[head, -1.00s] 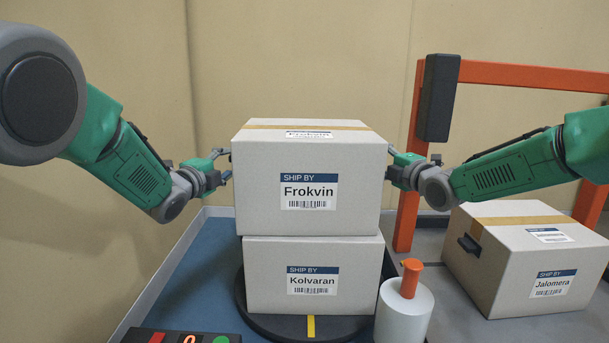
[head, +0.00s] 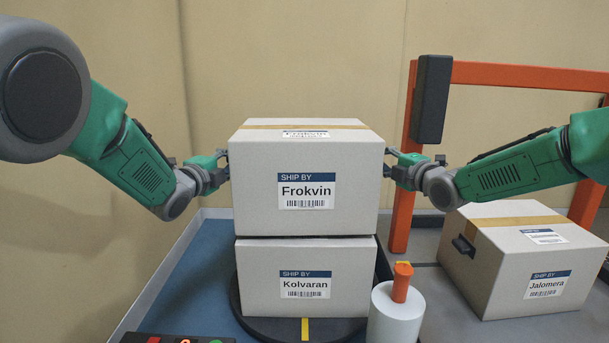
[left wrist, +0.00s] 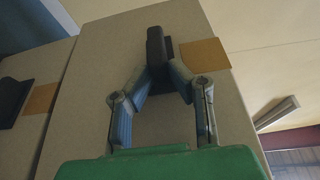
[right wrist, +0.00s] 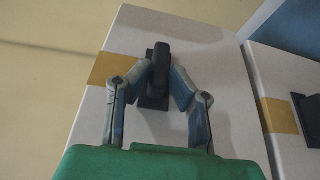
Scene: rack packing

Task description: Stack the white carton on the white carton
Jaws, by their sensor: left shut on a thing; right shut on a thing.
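The white carton labelled Frokvin (head: 260,205) sits squarely over the white carton labelled Kolvaran (head: 262,275); whether a thin gap lies between them I cannot tell. My left gripper (head: 224,165) is shut on the dark handle at the left side of the Frokvin carton, also seen in the left wrist view (left wrist: 158,72). My right gripper (head: 390,165) is shut on its right handle, also seen in the right wrist view (right wrist: 158,75). The lower carton stands on a round black turntable (head: 345,328) with a yellow mark. Its own side handles show free in the wrist views.
A third white carton labelled Jalomera (head: 490,265) sits at the right on a grey surface. A white cylinder with an orange top (head: 396,318) stands close in front of the turntable. An orange frame (head: 404,200) rises behind. A button panel (head: 180,339) is at the front edge.

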